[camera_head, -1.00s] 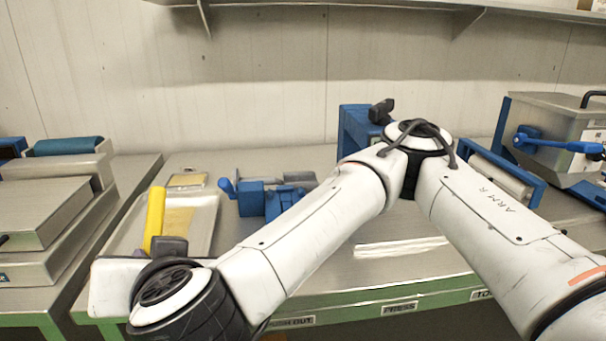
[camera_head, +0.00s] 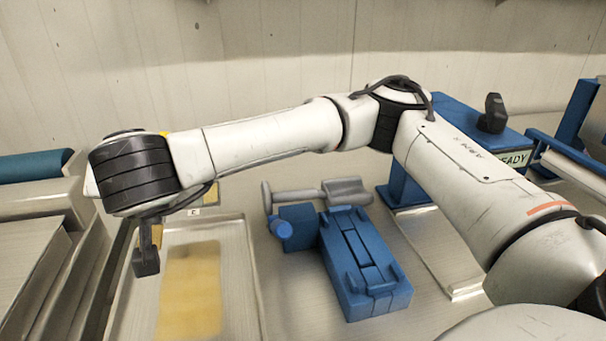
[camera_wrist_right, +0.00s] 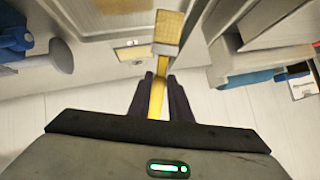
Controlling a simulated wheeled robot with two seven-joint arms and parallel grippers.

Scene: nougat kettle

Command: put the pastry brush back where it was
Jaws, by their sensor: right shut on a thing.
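The pastry brush (camera_wrist_right: 159,92) has a yellow handle and a flat tan head. In the right wrist view my right gripper (camera_wrist_right: 160,80) is shut on its handle, with the head pointing to the top of the picture. In the head view the right gripper (camera_head: 146,262) hangs above the left part of a metal tray (camera_head: 252,270); the brush is mostly hidden by my wrist there. A small labelled card (camera_head: 193,211) lies just behind the tray; it also shows in the wrist view (camera_wrist_right: 132,52). My left gripper is not in view.
A yellowish slab (camera_head: 190,290) lies in the tray. A blue device (camera_head: 360,262) with a grey roller-like part stands right of the tray. Steel boxes (camera_head: 30,255) stand at the left. A blue press (camera_head: 470,125) is behind my right arm.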

